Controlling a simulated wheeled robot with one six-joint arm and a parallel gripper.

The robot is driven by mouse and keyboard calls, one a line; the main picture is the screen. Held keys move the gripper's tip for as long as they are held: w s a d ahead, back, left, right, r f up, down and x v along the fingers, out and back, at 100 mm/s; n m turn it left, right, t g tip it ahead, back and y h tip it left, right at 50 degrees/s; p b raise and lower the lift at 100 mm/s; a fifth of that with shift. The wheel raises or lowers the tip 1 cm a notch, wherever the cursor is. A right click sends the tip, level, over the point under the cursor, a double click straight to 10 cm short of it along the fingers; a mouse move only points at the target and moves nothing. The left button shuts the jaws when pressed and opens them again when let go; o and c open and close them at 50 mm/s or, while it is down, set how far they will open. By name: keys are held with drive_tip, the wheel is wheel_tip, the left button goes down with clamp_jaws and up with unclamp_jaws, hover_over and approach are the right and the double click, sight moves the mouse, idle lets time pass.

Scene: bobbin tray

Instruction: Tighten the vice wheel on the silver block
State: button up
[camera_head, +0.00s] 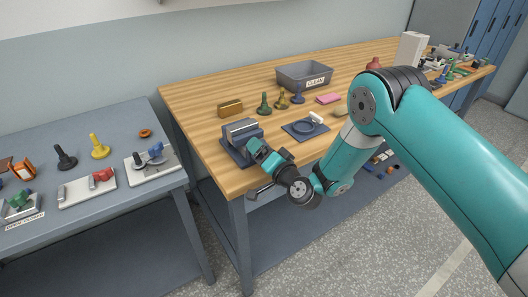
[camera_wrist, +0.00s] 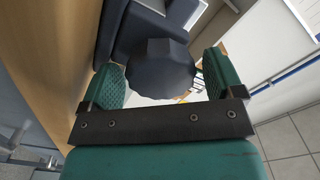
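The dark blue-grey vice (camera_head: 232,151) stands at the near left corner of the wooden bench. A pale silver block (camera_head: 241,127) shows at its jaws; I cannot tell how tightly it is held. My gripper (camera_head: 262,152) is at the near right side of the vice. In the wrist view, the dark faceted vice wheel (camera_wrist: 160,72) lies between the two green finger pads of my gripper (camera_wrist: 162,80). The fingers are apart, with gaps showing on both sides of the wheel. In the head view my gripper hides the wheel.
On the wooden bench (camera_head: 200,98), a brass-coloured block (camera_head: 230,108), several knobbed pieces, a blue mat (camera_head: 296,133) and a grey bin (camera_head: 303,75) stand behind and right of the vice. A grey table (camera_head: 100,205) with other fixtures stands to the left, across a gap.

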drive_tip(key=shift+s+f, duration=0.1)
drive_tip(key=s+b, duration=0.1)
drive_tip(key=b, duration=0.3)
drive_tip(key=shift+d+f, duration=0.35)
drive_tip(key=b+v, duration=1.6)
drive_tip(key=b, duration=0.7)
drive_tip(key=shift+r, duration=0.45)
